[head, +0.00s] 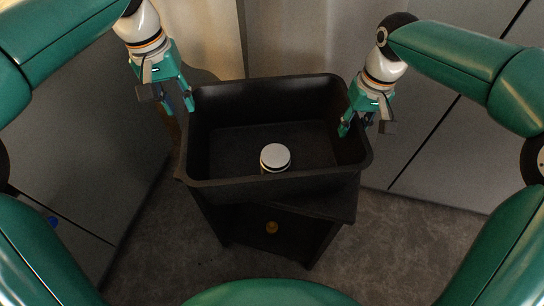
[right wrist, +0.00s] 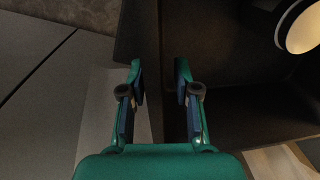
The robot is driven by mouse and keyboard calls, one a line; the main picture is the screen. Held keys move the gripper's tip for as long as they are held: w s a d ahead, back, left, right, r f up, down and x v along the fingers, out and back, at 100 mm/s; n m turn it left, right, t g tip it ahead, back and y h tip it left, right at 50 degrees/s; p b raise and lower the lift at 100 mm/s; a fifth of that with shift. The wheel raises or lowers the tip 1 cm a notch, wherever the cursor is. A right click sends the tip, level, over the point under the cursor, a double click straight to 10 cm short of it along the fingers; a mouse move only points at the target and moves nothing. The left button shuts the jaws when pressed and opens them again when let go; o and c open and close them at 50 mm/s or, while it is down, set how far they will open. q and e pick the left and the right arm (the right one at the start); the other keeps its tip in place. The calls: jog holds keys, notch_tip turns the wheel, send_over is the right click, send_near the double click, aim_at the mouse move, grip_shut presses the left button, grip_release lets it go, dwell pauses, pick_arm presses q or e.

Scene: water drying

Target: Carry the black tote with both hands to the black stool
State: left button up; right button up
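The black tote (head: 275,184) is an open rectangular bin in the middle of the head view. It sits over a dark stand (head: 322,211), which may be the black stool; whether they touch is hard to tell. My left gripper (head: 177,103) is at the tote's left rim, fingers spread. My right gripper (head: 357,122) is at the right rim. In the right wrist view, its fingers (right wrist: 161,76) are apart on either side of a dark wall of the tote, with a gap visible. The left gripper's contact with the rim is unclear.
A white-lidded round container (head: 275,156) stands inside the tote. Grey panels (head: 436,150) flank the stand on both sides. Carpeted floor (head: 375,245) shows in front.

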notch_tip(320, 180, up, 8)
jog(key=shift+d, duration=0.4)
dwell(0.3)
